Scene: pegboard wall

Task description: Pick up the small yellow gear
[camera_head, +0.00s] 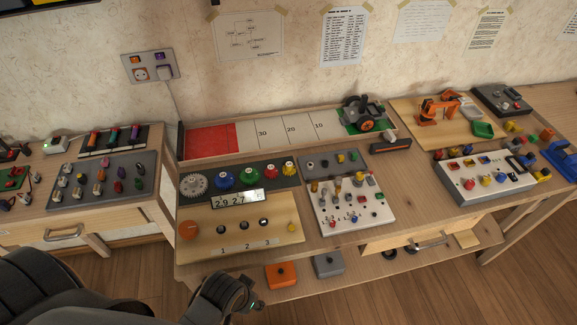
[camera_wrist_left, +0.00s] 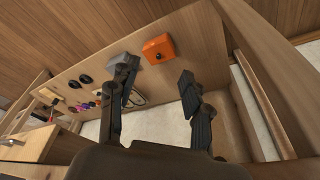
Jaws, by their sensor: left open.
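The small yellow gear (camera_head: 289,170) sits at the right end of a dark board (camera_head: 212,170) on the workbench. It is in a row with a large grey gear (camera_head: 193,184), a blue one (camera_head: 223,178), a green one (camera_head: 251,175) and a red one (camera_head: 270,171). My left gripper (camera_head: 243,296) is low at the front edge of the bench, well away from the gear. In the left wrist view its two fingers (camera_wrist_left: 157,78) are apart with nothing between them. The gear cannot be made out in that view. My right gripper is not in view.
A wooden board (camera_head: 205,245) with a digital display (camera_head: 237,199) lies in front of the gears. A white peg panel (camera_head: 350,214) stands to its right. An orange box (camera_head: 281,275) and a grey box (camera_head: 327,265) are below the bench front. Another bench (camera_head: 95,221) stands left.

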